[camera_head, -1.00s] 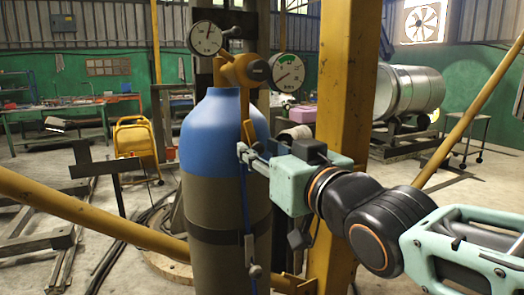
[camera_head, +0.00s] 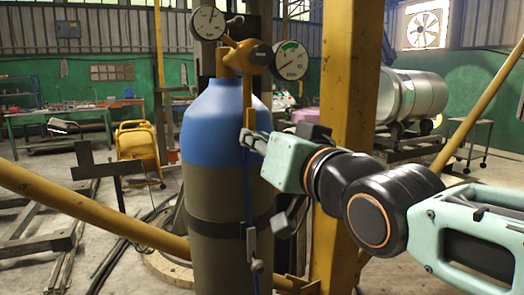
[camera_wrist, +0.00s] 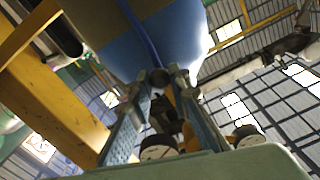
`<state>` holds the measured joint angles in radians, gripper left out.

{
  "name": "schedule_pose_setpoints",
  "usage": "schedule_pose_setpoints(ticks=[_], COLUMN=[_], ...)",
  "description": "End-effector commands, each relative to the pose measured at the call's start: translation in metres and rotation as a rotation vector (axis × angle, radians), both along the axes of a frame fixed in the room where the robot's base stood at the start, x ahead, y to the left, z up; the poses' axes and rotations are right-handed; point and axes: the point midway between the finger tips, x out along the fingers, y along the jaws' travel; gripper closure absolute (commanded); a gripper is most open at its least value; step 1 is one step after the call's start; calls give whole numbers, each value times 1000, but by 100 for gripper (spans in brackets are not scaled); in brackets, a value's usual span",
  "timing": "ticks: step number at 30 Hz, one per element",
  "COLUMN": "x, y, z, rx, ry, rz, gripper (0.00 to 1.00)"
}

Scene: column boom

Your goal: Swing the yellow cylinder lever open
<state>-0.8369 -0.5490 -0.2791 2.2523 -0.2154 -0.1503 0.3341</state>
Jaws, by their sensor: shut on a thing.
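The tall cylinder (camera_head: 228,200) stands upright, with a blue shoulder and an olive-brown body. Its yellow valve (camera_head: 237,60) sits on top. The narrow yellow lever (camera_head: 247,92) hangs down from the valve in front of the blue shoulder. My gripper (camera_head: 247,139) reaches in from the right and is shut on the lever's lower end, which the fingers mostly hide. In the wrist view, my gripper's fingers (camera_wrist: 166,84) point up toward the blue shoulder (camera_wrist: 170,40). A dark, partly yellow piece shows between them, too shadowed to make out fully.
Two gauges, left (camera_head: 208,23) and right (camera_head: 289,61), flank the valve. A yellow post (camera_head: 345,80) stands close behind my wrist. A yellow diagonal bar (camera_head: 90,215) crosses at left. A blue cord (camera_head: 246,190) runs down the cylinder front.

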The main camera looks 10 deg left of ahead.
Motion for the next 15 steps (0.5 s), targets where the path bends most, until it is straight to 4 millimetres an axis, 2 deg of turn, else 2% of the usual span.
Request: schedule_pose_setpoints(ticks=[9, 10, 15], x=[-1, -1, -1], y=[1, 1, 1], z=[0, 0, 0], rx=[9, 9, 9], ry=[10, 10, 9], rz=[1, 1, 1], gripper=[100, 81, 64])
